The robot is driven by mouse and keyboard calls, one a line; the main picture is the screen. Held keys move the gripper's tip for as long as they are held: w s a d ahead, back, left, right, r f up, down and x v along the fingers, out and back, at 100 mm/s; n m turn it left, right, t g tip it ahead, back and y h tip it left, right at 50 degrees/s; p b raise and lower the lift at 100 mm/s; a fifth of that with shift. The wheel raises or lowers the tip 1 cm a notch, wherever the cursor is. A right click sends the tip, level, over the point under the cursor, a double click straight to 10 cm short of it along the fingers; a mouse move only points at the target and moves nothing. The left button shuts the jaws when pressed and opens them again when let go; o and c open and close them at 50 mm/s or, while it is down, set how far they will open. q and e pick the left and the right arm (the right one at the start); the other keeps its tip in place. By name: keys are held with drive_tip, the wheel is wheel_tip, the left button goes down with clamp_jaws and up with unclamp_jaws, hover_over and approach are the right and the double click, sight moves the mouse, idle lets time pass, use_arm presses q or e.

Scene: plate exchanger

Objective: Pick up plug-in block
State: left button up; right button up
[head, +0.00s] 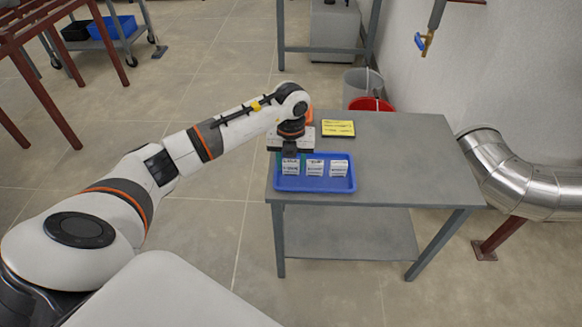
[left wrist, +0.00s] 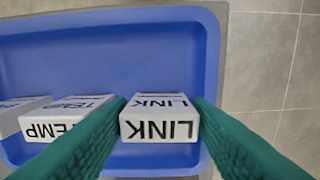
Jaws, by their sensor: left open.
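Three white plug-in blocks stand in a row in a blue tray (head: 314,186) on the table. In the head view they are the left block (head: 290,168), the middle block (head: 315,168) and the right block (head: 339,168); their print is too small to read there. In the left wrist view, the block marked LINK (left wrist: 158,122) sits between the green fingers of my left gripper (left wrist: 160,125). The gripper is open, one finger on each side of it. The TEMP block (left wrist: 68,122) is beside it, partly behind the left finger. A third block (left wrist: 18,112) is cut off at the left.
The grey table (head: 410,165) is clear to the right of the tray. A yellow-labelled item (head: 338,128) lies behind the tray. A red bucket (head: 371,104) stands on the floor behind the table, and a silver pipe (head: 515,180) runs at the right.

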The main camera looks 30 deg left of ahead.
sight(292, 161)
use_arm(q)
drive_tip(key=c, duration=0.6)
drive_tip(key=shift+r, duration=0.1)
drive_tip(key=shift+r, duration=0.3)
wheel_tip(292, 161, up, 9)
drive_tip(key=shift+f+p, duration=0.2)
drive_tip(key=shift+p, duration=0.75)
drive_tip(key=shift+d+r, duration=0.1)
drive_tip(key=shift+r, duration=0.3)
use_arm(e)
drive_tip(key=x, duration=0.7)
drive_tip(key=shift+s, duration=0.3)
